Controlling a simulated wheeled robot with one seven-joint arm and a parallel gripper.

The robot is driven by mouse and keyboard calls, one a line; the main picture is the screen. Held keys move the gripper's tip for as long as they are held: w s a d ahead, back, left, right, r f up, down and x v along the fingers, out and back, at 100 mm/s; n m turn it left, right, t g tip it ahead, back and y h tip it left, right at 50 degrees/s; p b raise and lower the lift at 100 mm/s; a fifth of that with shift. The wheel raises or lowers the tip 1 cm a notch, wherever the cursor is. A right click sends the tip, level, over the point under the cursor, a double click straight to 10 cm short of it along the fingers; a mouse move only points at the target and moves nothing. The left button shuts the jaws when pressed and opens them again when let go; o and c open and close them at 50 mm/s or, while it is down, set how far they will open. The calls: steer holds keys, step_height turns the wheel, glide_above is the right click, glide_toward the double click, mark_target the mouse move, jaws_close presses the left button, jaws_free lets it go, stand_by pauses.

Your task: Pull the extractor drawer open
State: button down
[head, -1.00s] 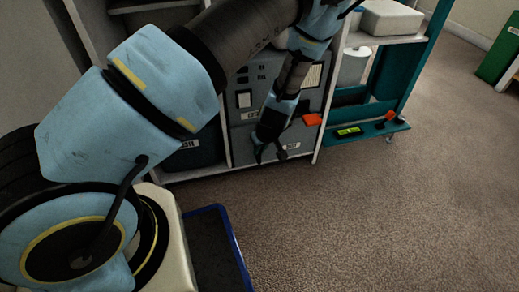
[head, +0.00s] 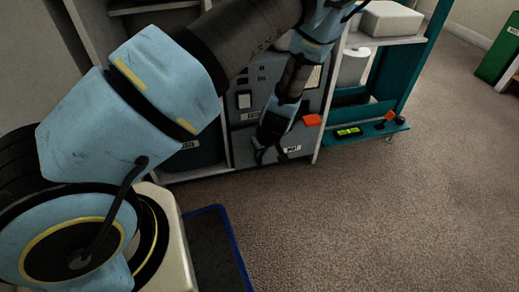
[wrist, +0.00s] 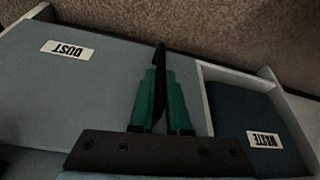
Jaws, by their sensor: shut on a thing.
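The extractor (head: 262,95) is a grey unit in the shelf cabinet. Its drawer is the grey front with a "DUST" label (head: 292,149), low in the unit. The drawer front (wrist: 95,85) fills much of the wrist view, its label upside down. My gripper (head: 268,156) is at this front, left of the label in the head view. In the wrist view my gripper (wrist: 160,75) has its teal fingers closed on a dark, narrow handle (wrist: 159,62). The fingers hide part of the handle. How far the drawer stands out is hard to tell.
A dark bin labelled "WASTE" (wrist: 230,115) stands beside the drawer, behind a white divider (wrist: 205,100). A teal cart (head: 375,130) stands right of the cabinet. The carpet (head: 350,220) in front is clear.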

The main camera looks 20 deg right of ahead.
steer(key=s+a+p, duration=0.2)
steer(key=s+p, duration=0.3)
steer(key=s, duration=1.3)
steer(key=shift+a+p, duration=0.15)
steer(key=shift+p, duration=0.2)
steer(key=shift+s, duration=0.1)
steer(key=c, duration=0.9)
jaws_free()
steer(key=p+v, duration=0.4)
steer(key=v, duration=0.6)
steer(key=shift+r, duration=0.4)
